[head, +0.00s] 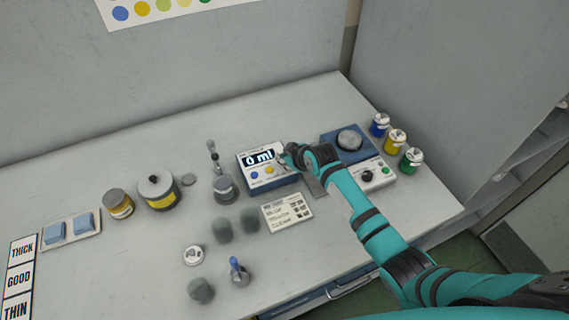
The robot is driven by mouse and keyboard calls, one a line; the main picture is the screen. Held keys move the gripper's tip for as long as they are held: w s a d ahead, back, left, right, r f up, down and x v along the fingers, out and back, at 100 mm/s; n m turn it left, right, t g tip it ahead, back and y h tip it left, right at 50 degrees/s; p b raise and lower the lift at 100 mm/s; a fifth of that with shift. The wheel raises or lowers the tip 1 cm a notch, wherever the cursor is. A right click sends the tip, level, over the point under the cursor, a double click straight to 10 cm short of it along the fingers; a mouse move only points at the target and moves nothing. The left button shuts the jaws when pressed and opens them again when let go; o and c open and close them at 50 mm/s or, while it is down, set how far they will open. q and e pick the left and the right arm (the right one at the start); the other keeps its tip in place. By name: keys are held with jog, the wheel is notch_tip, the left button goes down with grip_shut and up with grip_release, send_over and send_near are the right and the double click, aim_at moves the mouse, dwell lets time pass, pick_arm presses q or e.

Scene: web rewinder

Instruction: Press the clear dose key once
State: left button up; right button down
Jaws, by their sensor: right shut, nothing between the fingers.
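The dosing unit (243,161) is a small blue and white box with a dark display (258,158) that reads "0 ml". Below the display are a blue key (254,175) and a yellow key (269,170). The key labels are too small to read, so I cannot tell which one is the clear dose key. My right gripper (288,159) is shut and empty at the unit's right edge, covering part of its right side. I cannot tell whether its tips touch the unit. My left gripper is not in view.
Right of the unit stands a blue device with a round top (350,139) and a control panel, partly behind my right arm. Several paint jars (395,141) stand beyond it. A printed card (287,213), grey cups and jars lie left and in front. The back of the table is clear.

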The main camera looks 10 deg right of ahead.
jog(key=shift+f, duration=0.3)
dwell(0.4)
jog(key=shift+r+p, duration=0.7)
jog(key=shift+r, duration=0.1)
notch_tip(320, 180, up, 5)
jog(key=p, duration=0.5)
jog(key=shift+r, duration=0.15)
jog(key=shift+f, duration=0.2)
dwell(0.4)
